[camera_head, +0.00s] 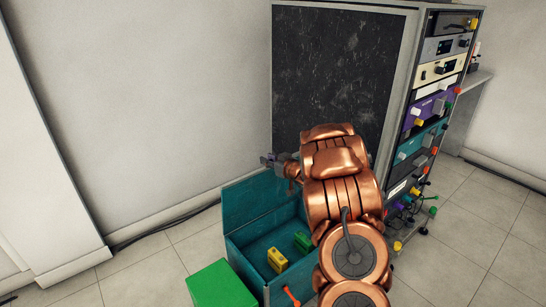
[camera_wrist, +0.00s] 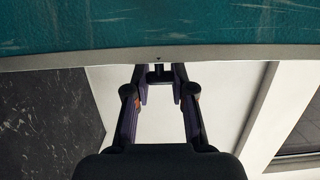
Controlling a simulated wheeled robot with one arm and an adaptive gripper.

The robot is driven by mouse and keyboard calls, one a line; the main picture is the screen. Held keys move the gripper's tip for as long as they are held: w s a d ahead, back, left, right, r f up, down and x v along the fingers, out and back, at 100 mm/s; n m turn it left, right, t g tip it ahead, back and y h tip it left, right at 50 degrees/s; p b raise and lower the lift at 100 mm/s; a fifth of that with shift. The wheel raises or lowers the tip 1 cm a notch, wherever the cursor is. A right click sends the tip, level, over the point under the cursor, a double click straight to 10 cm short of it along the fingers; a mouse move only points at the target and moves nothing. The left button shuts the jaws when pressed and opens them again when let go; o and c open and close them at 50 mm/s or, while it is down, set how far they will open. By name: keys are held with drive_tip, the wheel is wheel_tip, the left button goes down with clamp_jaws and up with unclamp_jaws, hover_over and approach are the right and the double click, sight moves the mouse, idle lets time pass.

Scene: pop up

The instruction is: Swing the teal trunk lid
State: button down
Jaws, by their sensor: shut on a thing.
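The teal trunk (camera_head: 245,262) stands on the floor with its interior exposed. Its teal lid (camera_head: 262,197) is raised, standing roughly upright along the trunk's back side. My gripper (camera_head: 276,160) is above the lid's upper right edge, partly hidden by my copper arm. In the wrist view the lid (camera_wrist: 160,25) fills the top, with a pale rim along its edge. My gripper's fingers (camera_wrist: 160,84) meet that rim and close around a small dark handle-like piece at its middle.
A yellow block (camera_head: 277,260) and a green block (camera_head: 303,242) lie inside the trunk. A green box (camera_head: 220,287) stands at its front left. An equipment rack (camera_head: 425,125) and dark panel (camera_head: 335,75) stand behind and right. Floor at left is clear.

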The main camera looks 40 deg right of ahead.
drive_tip(key=shift+w+g+p, duration=0.6)
drive_tip(key=shift+w+p, duration=0.9)
drive_tip(key=shift+p, duration=0.75)
drive_tip(key=shift+w+g+p, duration=0.6)
drive_tip(key=shift+w+p, duration=0.85)
drive_tip(key=shift+p, duration=0.75)
drive_tip(key=c, duration=1)
unclamp_jaws()
drive_tip(key=shift+o, duration=0.2)
drive_tip(key=shift+r, duration=0.1)
drive_tip(key=v, duration=1.2)
drive_tip(key=shift+a, duration=0.1)
